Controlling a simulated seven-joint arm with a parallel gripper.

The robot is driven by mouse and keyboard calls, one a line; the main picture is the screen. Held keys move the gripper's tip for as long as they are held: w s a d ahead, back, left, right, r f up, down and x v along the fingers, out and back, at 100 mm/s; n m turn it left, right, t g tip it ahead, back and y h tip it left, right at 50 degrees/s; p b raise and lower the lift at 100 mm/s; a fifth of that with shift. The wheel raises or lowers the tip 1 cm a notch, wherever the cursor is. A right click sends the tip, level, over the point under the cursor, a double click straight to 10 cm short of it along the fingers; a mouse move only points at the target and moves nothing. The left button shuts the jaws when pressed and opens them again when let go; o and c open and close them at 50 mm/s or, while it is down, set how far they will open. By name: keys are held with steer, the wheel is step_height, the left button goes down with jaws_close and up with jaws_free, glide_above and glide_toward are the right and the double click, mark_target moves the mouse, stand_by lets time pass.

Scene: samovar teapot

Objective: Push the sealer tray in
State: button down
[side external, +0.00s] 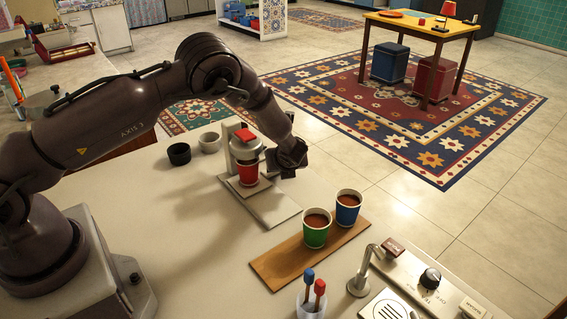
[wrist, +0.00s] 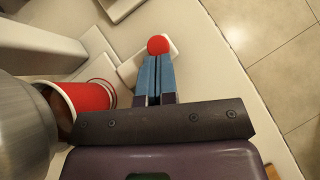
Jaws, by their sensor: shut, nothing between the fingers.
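The sealer (side external: 243,148) is a pale metal stand with a red top, standing on the counter. A red cup (side external: 248,174) with a white rim sits under its head on the pale sealer tray (side external: 238,188); the cup also shows at left in the wrist view (wrist: 88,97). My gripper (side external: 290,160) is right beside the sealer, low over the counter. In the wrist view its blue fingers (wrist: 157,64) are together and empty. Their tips are at a red ball knob (wrist: 158,45) on a pale block; I cannot tell whether they touch it.
A pale base plate (side external: 275,208) extends in front of the sealer. A wooden board (side external: 280,265) holds a green cup (side external: 316,229) and a blue cup (side external: 348,208). Black and white bowls (side external: 179,153) stand behind left. The counter edge is close on the right.

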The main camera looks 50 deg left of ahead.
steer(key=d, duration=0.1)
steer(key=s+d, duration=0.1)
steer(key=d, duration=0.1)
steer(key=shift+s+d+r, duration=0.1)
steer(key=shift+s+d, duration=0.15)
steer(key=shift+s, duration=0.15)
steer(key=v, duration=1)
steer(key=s+r+n+t+h, duration=0.1)
steer(key=s+r+n+h, duration=0.7)
steer(key=s+r+n, duration=1.5)
steer(key=s+d+r, duration=0.1)
steer(key=s+r, duration=0.1)
steer(key=s, duration=0.2)
steer(key=shift+s, duration=0.3)
